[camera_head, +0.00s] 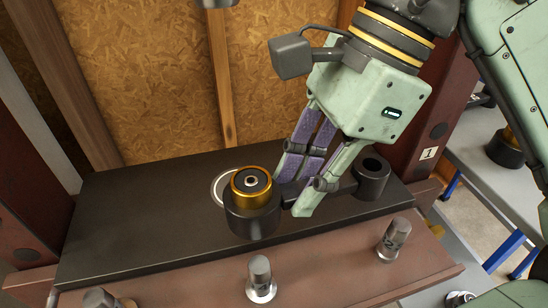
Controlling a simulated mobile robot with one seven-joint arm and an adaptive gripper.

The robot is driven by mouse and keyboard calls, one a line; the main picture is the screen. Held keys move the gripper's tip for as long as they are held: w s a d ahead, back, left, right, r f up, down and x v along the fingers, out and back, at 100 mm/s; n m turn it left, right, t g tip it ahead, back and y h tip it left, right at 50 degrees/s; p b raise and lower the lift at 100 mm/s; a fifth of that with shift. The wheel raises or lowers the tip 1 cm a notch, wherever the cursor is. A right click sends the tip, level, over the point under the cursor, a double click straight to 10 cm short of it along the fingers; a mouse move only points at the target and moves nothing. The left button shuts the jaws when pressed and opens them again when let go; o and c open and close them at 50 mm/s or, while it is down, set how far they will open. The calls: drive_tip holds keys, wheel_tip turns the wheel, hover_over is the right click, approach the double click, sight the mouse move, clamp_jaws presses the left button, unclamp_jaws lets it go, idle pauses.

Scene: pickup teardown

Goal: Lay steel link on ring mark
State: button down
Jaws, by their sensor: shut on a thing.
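The steel link (252,222) is a dark bar with a round eye at each end. Its left eye holds a gold-rimmed bushing with a dark face and a metal centre; its right eye shows an open hole. My gripper (296,190) is shut on the link's bar between the two eyes, with its purple-padded fingers tilted down. The ring mark (213,190) is a thin pale circle on the dark board. The left eye covers the mark's right and lower part in this view. I cannot tell whether the link touches the board or hangs just above it.
The dark board (130,215) is clear on the left. Several upright steel pins, one at the front middle (260,278), stand along the brown front rail (330,268). A chipboard wall (150,80) closes the back. A brown post (435,120) marked 1 stands at right.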

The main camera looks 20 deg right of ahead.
drive_tip(key=w+p, duration=0.1)
drive_tip(key=w, duration=1)
drive_tip(key=shift+w+f, duration=0.1)
drive_tip(key=shift+f, duration=3.35)
drive_tip(key=shift+f, duration=0.1)
drive_tip(key=shift+f, duration=0.15)
drive_tip(key=c, duration=1.4)
unclamp_jaws()
drive_tip(key=shift+r+p, duration=0.35)
drive_tip(key=shift+r, duration=0.05)
drive_tip(key=v, duration=0.7)
drive_tip(key=shift+d+r, duration=0.1)
